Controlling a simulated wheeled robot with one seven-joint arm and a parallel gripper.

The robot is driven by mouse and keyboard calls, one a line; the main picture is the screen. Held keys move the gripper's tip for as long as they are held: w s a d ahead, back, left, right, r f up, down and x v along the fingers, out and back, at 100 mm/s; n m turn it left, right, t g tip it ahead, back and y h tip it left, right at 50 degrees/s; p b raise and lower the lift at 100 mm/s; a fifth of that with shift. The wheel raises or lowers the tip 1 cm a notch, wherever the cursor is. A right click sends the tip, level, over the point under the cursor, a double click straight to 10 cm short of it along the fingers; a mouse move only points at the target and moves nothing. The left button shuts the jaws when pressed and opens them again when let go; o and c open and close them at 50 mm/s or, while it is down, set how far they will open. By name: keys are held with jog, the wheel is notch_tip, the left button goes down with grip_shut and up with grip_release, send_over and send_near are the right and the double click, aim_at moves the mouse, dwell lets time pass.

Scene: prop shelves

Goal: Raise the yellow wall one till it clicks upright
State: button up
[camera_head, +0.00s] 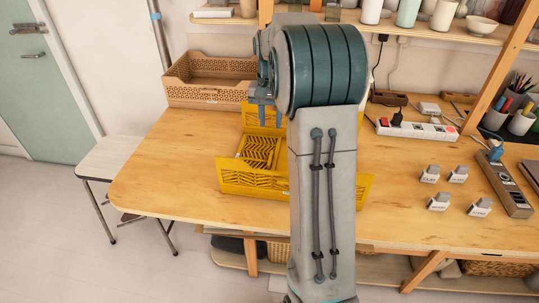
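A yellow folding crate (231,180) is on the wooden table, partly hidden behind my arm. Its front wall stands up along the near side. A patterned yellow panel (259,152) lies low inside it on the left. Another yellow wall (248,117) shows at the back. My gripper (262,103) points down at the back wall's top edge, left of my arm's big joint. Only part of the gripper shows, and I cannot tell if it touches the wall or is open. The crate's middle and most of its right side are hidden by my arm.
A tan crate (207,92) with raised walls stands at the back left. Power strips (418,130), several small labelled blocks (439,202) and pen cups (522,122) are on the right. A shelf (440,33) with vases hangs above. The table's front left (165,185) is clear.

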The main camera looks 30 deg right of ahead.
aim_at(270, 158)
notch_tip(270, 158, down, 13)
jog(key=shift+f+b, duration=0.2)
jog(key=shift+b, duration=0.15)
grip_shut()
